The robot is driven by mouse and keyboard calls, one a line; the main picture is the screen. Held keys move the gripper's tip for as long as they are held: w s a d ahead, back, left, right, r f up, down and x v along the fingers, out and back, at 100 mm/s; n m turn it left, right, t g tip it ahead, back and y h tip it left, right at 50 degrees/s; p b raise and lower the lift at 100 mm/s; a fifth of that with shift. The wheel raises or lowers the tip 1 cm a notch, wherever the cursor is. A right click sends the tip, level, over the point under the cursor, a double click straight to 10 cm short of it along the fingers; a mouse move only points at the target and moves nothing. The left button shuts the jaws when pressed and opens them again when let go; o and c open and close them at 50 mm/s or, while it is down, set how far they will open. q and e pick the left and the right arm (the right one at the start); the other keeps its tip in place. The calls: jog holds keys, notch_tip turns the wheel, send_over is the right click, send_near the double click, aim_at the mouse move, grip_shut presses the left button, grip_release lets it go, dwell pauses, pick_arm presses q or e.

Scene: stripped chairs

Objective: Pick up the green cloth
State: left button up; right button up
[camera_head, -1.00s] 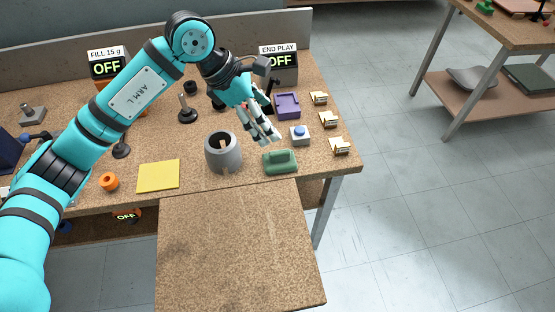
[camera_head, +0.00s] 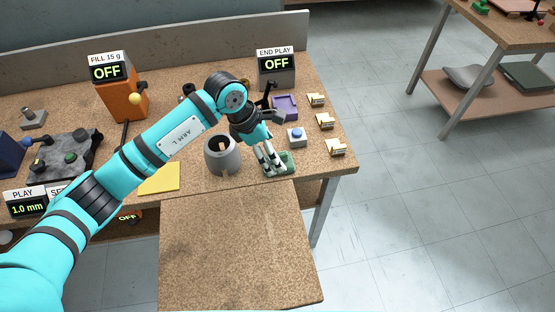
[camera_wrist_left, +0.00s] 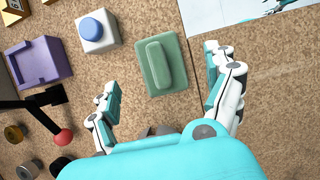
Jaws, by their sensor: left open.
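The green cloth (camera_head: 289,157) lies near the bench's front edge. It looks like a flat green pad with a raised, rounded bar along its middle. In the left wrist view the green cloth (camera_wrist_left: 158,66) sits between and ahead of the fingertips. My left gripper (camera_head: 273,167) is open and points down at the cloth, covering part of it in the head view. In the wrist view my left gripper (camera_wrist_left: 165,85) has its fingers spread on both sides, with nothing held. I cannot tell whether a finger touches the cloth. My right gripper is not in view.
A grey pot (camera_head: 222,158) stands just left of the cloth. A white box with a blue button (camera_head: 297,136) and a purple tray (camera_head: 285,106) are behind it. Small wooden holders (camera_head: 336,147) line the right edge. A yellow square (camera_head: 160,179) lies left. The lower board (camera_head: 240,250) is bare.

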pick_arm(q)
jog(key=p+x, duration=0.1)
jog(key=x, duration=0.3)
jog(key=shift+d+f, duration=0.15)
jog(key=shift+f, duration=0.1)
jog(key=shift+c, duration=0.2)
jog(key=c, duration=1.2)
jog(key=shift+r, duration=0.1)
